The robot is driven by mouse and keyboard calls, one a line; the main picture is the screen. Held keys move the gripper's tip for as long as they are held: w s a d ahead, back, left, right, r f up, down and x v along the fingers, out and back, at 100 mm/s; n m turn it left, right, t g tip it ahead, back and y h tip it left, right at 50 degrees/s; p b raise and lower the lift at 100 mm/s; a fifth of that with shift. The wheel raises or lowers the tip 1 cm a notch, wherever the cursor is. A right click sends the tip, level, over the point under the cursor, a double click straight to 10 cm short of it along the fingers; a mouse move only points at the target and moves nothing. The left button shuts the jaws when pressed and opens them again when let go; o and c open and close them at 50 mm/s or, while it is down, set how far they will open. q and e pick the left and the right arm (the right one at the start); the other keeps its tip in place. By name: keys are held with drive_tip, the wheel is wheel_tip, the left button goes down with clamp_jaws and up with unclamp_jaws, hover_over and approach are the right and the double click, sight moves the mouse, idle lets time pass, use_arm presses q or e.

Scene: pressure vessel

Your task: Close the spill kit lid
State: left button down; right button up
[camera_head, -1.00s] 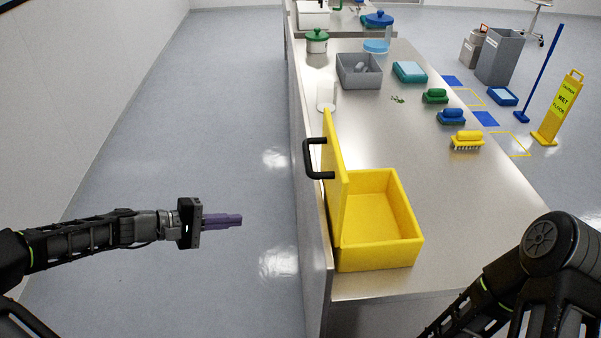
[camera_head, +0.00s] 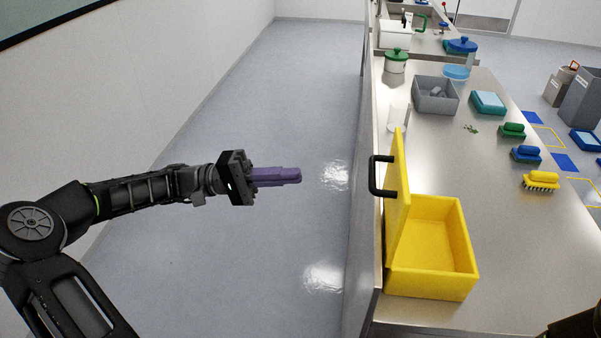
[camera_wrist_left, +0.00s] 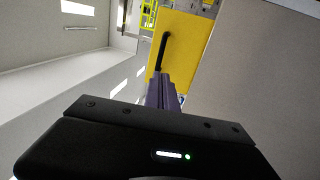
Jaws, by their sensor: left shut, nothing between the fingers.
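The yellow spill kit box (camera_head: 432,282) sits on the near end of the steel bench, open and empty inside. Its yellow lid (camera_head: 398,200) stands upright along the box's left side, with a black handle (camera_head: 374,176) facing left. My left gripper (camera_head: 298,175) is shut and empty, in the air over the floor to the left of the lid, apart from it. In the left wrist view the purple fingers (camera_wrist_left: 161,92) point toward the yellow lid (camera_wrist_left: 184,48) and its black handle (camera_wrist_left: 162,52). My right gripper is not in view.
The steel bench (camera_head: 520,240) carries a grey bin (camera_head: 436,100), a teal container (camera_head: 488,103), several brushes and a white pot with a green lid (camera_head: 396,62). The floor left of the bench is clear.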

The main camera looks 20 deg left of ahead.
sight(380, 193)
use_arm(q)
drive_tip(key=p+x, duration=0.2)
drive_tip(key=x, duration=1)
drive_tip(key=shift+d, duration=0.3)
drive_tip(key=shift+w, duration=0.1)
drive_tip(key=shift+w, duration=0.1)
